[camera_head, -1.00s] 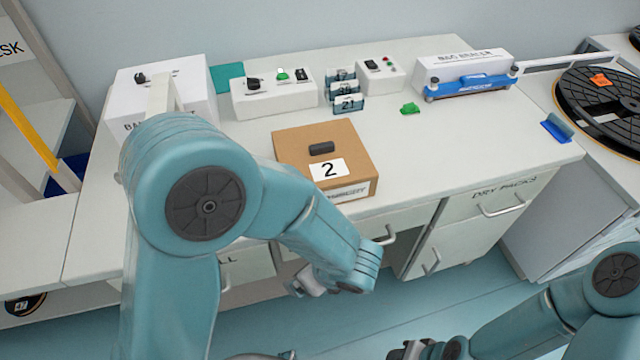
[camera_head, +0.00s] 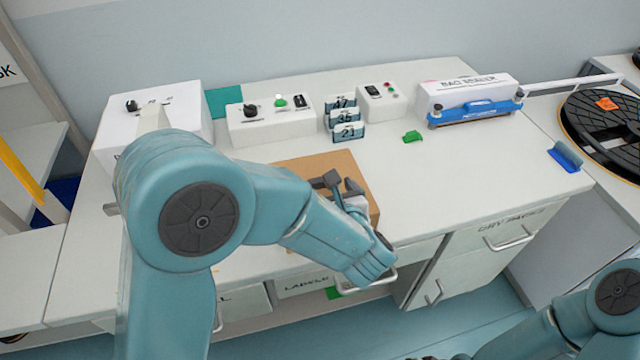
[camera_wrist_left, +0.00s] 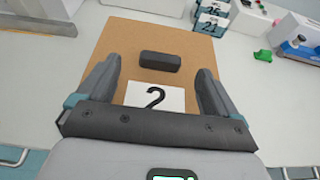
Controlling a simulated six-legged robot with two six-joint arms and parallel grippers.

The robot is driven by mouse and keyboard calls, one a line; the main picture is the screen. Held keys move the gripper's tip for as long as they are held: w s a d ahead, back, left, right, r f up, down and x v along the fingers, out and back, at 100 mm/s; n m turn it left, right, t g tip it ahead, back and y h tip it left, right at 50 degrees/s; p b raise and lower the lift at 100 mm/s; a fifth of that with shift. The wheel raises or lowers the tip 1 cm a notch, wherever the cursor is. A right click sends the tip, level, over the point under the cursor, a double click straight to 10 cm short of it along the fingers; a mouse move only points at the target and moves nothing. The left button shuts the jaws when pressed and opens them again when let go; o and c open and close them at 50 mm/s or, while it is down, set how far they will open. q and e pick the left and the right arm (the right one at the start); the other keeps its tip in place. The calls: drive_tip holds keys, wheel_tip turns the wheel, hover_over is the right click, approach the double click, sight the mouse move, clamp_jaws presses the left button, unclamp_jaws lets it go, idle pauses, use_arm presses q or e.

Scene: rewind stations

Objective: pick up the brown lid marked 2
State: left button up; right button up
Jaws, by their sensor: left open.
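My left gripper (camera_head: 342,183) is over the lid. My right gripper is not clearly visible; only part of my right arm shows at the lower right.
Behind the lid stand a white control box (camera_head: 270,121) and several numbered tags (camera_head: 346,118). A bag sealer (camera_head: 470,98), a small green piece (camera_head: 412,137) and a blue piece (camera_head: 565,157) are to the right. The counter (camera_head: 450,170) right of the lid is clear.

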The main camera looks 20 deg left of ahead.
sight(320, 179)
use_arm(q)
drive_tip(key=x, duration=0.5)
drive_tip(key=shift+f+p, duration=0.1)
drive_tip(key=shift+p, duration=0.3)
drive_tip(key=shift+d, duration=0.1)
drive_tip(key=shift+c, duration=0.3)
drive_tip(key=c, duration=1.1)
